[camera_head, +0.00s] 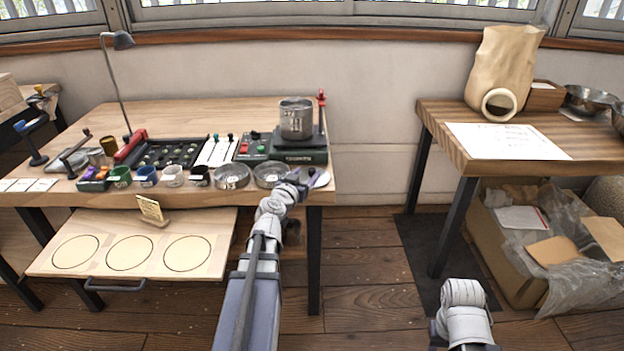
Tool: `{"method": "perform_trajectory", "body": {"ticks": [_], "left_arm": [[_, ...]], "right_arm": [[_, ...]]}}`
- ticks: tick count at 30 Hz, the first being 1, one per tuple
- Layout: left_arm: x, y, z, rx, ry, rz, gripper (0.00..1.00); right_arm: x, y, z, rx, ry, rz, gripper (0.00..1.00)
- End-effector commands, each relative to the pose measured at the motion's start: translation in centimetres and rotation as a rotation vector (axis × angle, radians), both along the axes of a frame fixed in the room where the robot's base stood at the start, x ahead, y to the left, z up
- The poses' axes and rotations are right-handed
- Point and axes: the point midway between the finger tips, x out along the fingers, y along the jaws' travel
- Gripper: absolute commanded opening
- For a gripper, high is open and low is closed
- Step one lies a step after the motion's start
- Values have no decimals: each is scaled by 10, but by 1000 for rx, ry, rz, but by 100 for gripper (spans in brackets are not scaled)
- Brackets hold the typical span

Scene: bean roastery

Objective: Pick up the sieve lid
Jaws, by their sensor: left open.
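My left gripper (306,176) is open at the front right corner of the long wooden table (200,112). A small pale grey round piece (320,179) lies at that corner, right by the fingers; it may be the sieve lid, but it is too small and partly covered to be sure. I cannot tell whether the fingers touch it. A metal cylinder (296,119) with markings, perhaps the sieve, stands upright on a dark green device (298,149) behind the gripper. Only a link of my right arm shows at the lower right; its gripper is out of sight.
Two metal bowls (232,176) (270,175) and several small cups stand along the front edge, left of the gripper. A pull-out board (130,255) with three circles juts out below. A second table (540,130) with a sack (503,65) stands right, across a floor gap.

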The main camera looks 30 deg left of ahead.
Motion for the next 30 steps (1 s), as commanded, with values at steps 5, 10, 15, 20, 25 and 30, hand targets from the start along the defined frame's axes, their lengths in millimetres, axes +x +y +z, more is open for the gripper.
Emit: {"method": "perform_trajectory", "body": {"ticks": [5,10,15,20,25,30], "left_arm": [[21,3,-4,0,0,-2,64],[23,3,-5,1,0,-1,64],[37,4,-11,0,0,-2,64],[61,5,-18,0,1,-3,64],[74,7,-19,0,1,-1,64],[72,7,-18,0,1,-1,64]], "right_arm": [[0,0,-4,-1,0,0,50],[0,0,-5,-1,0,0,50],[0,0,-11,-2,-1,0,50],[0,-1,-18,-3,-1,1,50],[0,-1,-19,-3,-1,1,50],[0,-1,-18,-3,-1,1,50]]}}
